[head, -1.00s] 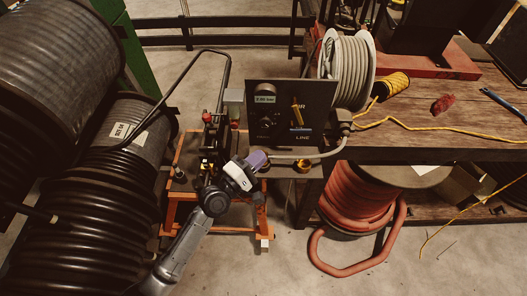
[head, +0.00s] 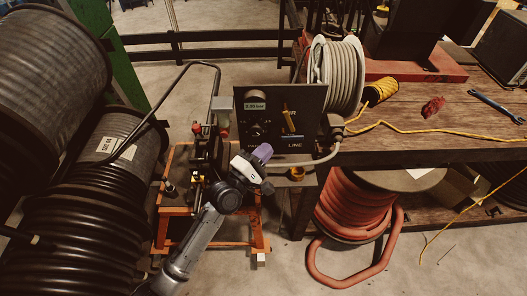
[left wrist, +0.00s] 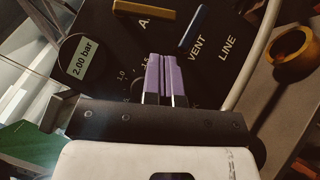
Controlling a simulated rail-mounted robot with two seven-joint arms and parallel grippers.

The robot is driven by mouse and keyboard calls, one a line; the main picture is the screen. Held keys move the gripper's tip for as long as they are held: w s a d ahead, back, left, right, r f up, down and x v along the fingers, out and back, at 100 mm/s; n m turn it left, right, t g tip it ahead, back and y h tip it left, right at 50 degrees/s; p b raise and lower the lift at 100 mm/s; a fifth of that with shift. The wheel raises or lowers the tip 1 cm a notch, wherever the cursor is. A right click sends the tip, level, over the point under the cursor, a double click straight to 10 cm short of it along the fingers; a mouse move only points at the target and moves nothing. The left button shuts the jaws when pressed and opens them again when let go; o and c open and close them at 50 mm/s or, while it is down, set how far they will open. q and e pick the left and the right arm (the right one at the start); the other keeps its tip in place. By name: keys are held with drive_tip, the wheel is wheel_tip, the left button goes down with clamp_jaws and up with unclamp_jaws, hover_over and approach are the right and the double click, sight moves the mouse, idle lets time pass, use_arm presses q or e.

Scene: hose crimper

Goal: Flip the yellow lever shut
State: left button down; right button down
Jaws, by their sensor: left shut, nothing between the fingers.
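The yellow lever (head: 288,119) stands steeply, leaning slightly left at its top, on the right half of a dark control panel (head: 245,104). My left gripper (head: 262,152) has purple fingers, shut and empty, in front of the panel's lower edge. In the left wrist view the fingertips (left wrist: 162,56) are apart from both levers.
A pressure display (left wrist: 82,57) reads 2.00 bar. A yellow ring-shaped part (head: 297,174) sits below the panel, near a grey hose (head: 318,160). Large black hose reels (head: 70,210) stand left. A wooden bench (head: 430,120) with a grey hose reel (head: 336,75) stands right.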

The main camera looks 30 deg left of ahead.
sight(288, 118)
use_arm(q)
drive_tip(key=x, duration=0.7)
use_arm(e)
drive_tip(key=shift+d+f, duration=0.1)
drive_tip(key=shift+f, duration=0.15)
use_arm(q)
drive_tip(key=shift+b, duration=0.35)
use_arm(e)
drive_tip(key=shift+f, duration=0.1)
